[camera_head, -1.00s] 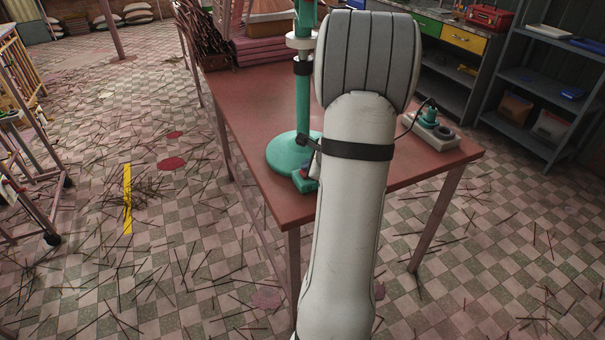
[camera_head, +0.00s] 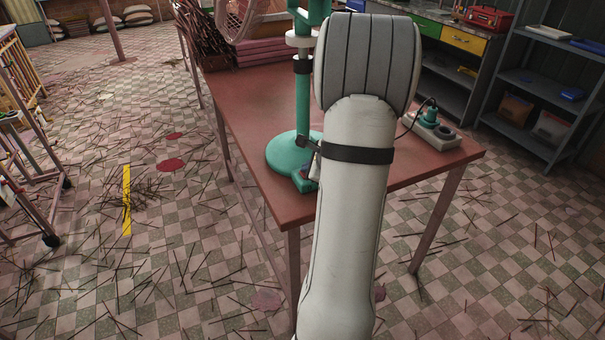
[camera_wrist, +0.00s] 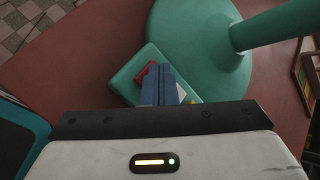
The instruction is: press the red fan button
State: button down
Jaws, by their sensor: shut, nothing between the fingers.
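The green fan stands on the red-brown table; its round base (camera_head: 287,150) and pole (camera_head: 303,105) show left of my arm in the head view. In the wrist view the base (camera_wrist: 197,40) fills the top, with a small green control block (camera_wrist: 125,80) at its edge. The red button (camera_wrist: 147,76) is on that block, partly hidden by my blue fingers. My gripper (camera_wrist: 158,68) is shut and empty, its tips over the block and right beside the red button. I cannot tell whether they touch it. A pale button (camera_wrist: 187,97) shows right of the fingers.
The table (camera_head: 245,100) has bare room around the base. A power strip (camera_head: 430,132) with a plug lies at the right. The fan cage (camera_head: 245,18) is at the back, near pink stacked boxes (camera_head: 270,52) and a bundle of sticks (camera_head: 205,40). Shelves stand behind.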

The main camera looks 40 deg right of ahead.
jog(key=shift+r, duration=0.15)
jog(key=shift+r+p, duration=0.6)
jog(key=shift+r, duration=0.15)
jog(key=shift+r+p, duration=1.9)
jog(key=shift+r, duration=0.65)
jog(key=shift+f, duration=0.1)
